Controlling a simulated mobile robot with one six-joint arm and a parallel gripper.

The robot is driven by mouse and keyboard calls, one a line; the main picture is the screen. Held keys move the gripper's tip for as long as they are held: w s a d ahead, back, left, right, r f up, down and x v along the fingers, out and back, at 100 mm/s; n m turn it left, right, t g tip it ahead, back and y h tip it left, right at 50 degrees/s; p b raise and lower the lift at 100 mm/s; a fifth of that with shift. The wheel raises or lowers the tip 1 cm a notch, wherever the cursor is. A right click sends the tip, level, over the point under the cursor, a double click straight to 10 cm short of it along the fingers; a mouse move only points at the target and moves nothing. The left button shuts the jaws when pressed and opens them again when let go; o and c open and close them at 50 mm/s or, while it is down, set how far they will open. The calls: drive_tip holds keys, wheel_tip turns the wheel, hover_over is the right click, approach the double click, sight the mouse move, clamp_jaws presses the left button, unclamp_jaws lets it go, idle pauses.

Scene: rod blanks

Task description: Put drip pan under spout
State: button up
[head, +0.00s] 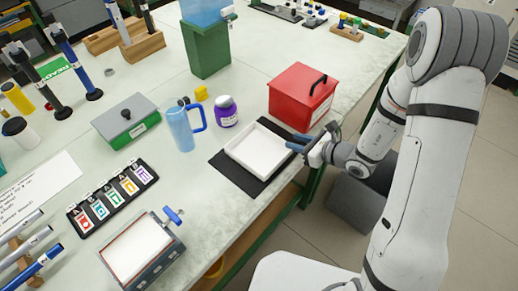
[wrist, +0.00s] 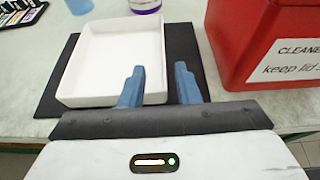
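The drip pan is a shallow white rectangular tray (head: 262,150) lying on a black mat; it also shows in the wrist view (wrist: 112,55). My gripper (head: 297,143) is at the pan's right edge, with its blue fingers apart. In the wrist view my gripper (wrist: 160,80) has its left finger overlapping the pan's near right corner and its right finger over the mat outside it. I cannot tell whether either finger touches the pan. A blue tank on a green stand (head: 207,50) stands at the back, with a small pale spout (head: 229,13) on its right side.
A red box (head: 296,97) stands close behind my gripper; it is at the right in the wrist view (wrist: 265,40). The black mat (head: 236,178) lies near the table edge. A blue jug (head: 182,130) and purple jar (head: 226,112) stand left of the pan. Bare tabletop lies around the stand.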

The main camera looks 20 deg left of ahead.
drive_tip(key=x, duration=0.2)
drive_tip(key=p+x, duration=0.1)
drive_tip(key=x, duration=0.4)
drive_tip(key=shift+w+a+p, duration=0.3)
drive_tip(key=shift+w+p, duration=0.1)
drive_tip(key=shift+w, duration=0.05)
drive_tip(key=shift+c, duration=0.2)
clamp_jaws()
